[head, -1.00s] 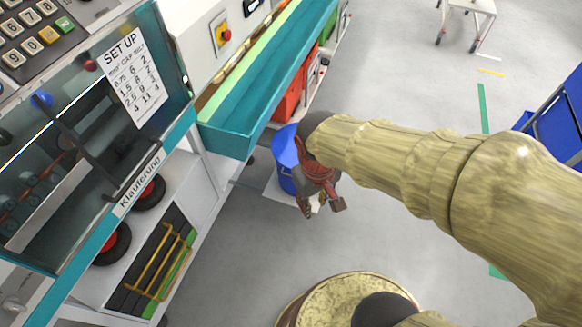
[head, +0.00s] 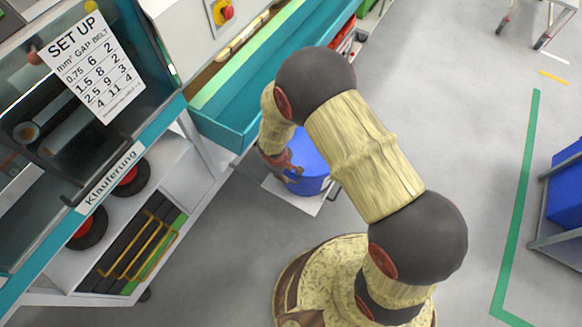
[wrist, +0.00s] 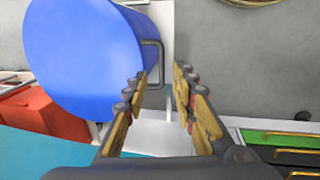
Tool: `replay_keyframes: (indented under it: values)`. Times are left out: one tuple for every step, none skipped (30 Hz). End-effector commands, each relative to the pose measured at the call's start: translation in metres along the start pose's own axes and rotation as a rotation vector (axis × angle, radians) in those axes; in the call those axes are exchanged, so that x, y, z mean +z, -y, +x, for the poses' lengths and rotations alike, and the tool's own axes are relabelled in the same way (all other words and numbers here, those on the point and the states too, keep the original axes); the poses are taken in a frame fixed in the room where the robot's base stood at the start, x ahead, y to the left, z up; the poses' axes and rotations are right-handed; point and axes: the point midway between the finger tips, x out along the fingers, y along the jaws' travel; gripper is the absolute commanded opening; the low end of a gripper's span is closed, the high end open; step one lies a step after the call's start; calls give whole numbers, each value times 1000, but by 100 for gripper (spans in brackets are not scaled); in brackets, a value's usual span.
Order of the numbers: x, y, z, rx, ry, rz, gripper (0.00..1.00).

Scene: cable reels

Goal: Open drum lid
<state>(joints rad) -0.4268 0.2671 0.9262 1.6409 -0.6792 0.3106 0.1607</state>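The blue drum (head: 312,168) stands on the floor beside the teal-edged bench in the head view, partly hidden behind my gripper. In the wrist view its round blue lid (wrist: 80,50) fills the upper left and looks closed. A grey bar handle (wrist: 161,62) sticks out from the lid's right edge. My gripper (wrist: 160,76) is open and empty, its two fingers apart. In the wrist view the handle's lower end shows between the fingertips; I cannot tell whether they touch it. In the head view my gripper (head: 287,166) is at the drum's near left side.
The teal bench tray (head: 215,125) runs close behind and left of the drum. A red box (wrist: 45,108) lies beside it in the wrist view. A shelf with black bars and yellow handles (head: 140,245) is at left. Open floor (head: 450,110) lies to the right.

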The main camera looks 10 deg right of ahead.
Motion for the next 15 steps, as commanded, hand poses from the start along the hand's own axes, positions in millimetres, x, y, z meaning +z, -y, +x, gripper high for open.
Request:
replay_keyframes:
  values:
    - [-4,0,0,0,-15,-4,27]
    - [-5,1,0,-1,-22,-4,27]
    - [-8,1,1,-2,-30,-1,27]
    - [-9,1,1,-3,-34,2,27]
    - [-9,1,2,-3,-37,5,27]
    - [-9,1,4,-4,-36,8,27]
    - [-9,1,6,-4,-36,10,27]
    - [-9,2,8,-4,-35,10,27]
    - [-9,2,12,-4,-34,10,27]
    - [-9,2,16,-5,-33,11,27]
    - [-8,2,20,-5,-33,11,27]
    - [-9,2,25,-5,-33,10,27]
    - [-9,2,29,-4,-33,10,27]
    - [-10,2,34,-4,-34,9,27]
    - [-10,2,40,-4,-34,10,27]
